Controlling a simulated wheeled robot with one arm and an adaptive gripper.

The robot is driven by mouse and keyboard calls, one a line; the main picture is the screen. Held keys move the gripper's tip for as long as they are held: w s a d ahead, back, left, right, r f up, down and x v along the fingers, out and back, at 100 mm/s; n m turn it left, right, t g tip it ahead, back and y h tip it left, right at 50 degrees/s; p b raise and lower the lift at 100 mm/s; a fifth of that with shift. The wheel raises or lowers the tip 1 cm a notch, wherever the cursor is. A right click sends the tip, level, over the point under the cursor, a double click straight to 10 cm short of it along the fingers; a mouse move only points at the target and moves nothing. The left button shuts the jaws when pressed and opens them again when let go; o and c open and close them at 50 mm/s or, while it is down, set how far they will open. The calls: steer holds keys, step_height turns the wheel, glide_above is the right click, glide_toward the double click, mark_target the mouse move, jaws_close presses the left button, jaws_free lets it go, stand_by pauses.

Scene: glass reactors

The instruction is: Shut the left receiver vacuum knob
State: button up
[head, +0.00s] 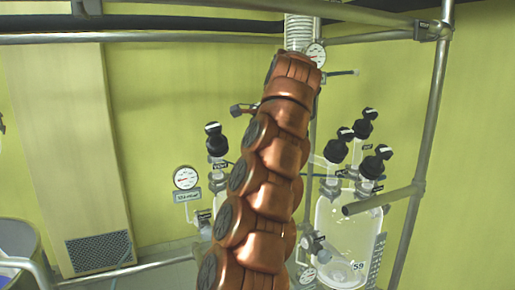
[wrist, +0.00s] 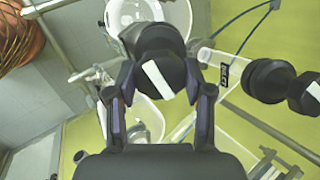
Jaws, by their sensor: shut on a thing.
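In the wrist view my gripper (wrist: 160,88) has its two dark fingers on either side of a black knob (wrist: 155,76) with a white bar mark. The fingers are closed on it, and the bar slants from upper left to lower right. In the head view my arm hides my gripper and the knob it holds. The left receiver's glass is mostly behind my arm. A black knob with a label below it (head: 216,143) stands just left of the arm there.
Right of the arm are several black knobs (head: 336,151) above a glass vessel (head: 345,235) marked 59. In the wrist view more black knobs (wrist: 268,80) are close on the right. A round gauge (head: 186,178) is at left. Metal frame bars (head: 428,120) enclose the glassware.

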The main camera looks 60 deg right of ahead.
steer(key=shift+m, duration=1.1)
steer(key=o, duration=1.2)
steer(key=shift+c, duration=0.2)
steer(key=shift+s+r, duration=0.1)
steer(key=shift+v, duration=2.1)
steer(key=shift+s+r, duration=0.1)
steer(key=shift+r, duration=0.1)
steer(key=shift+s, duration=0.1)
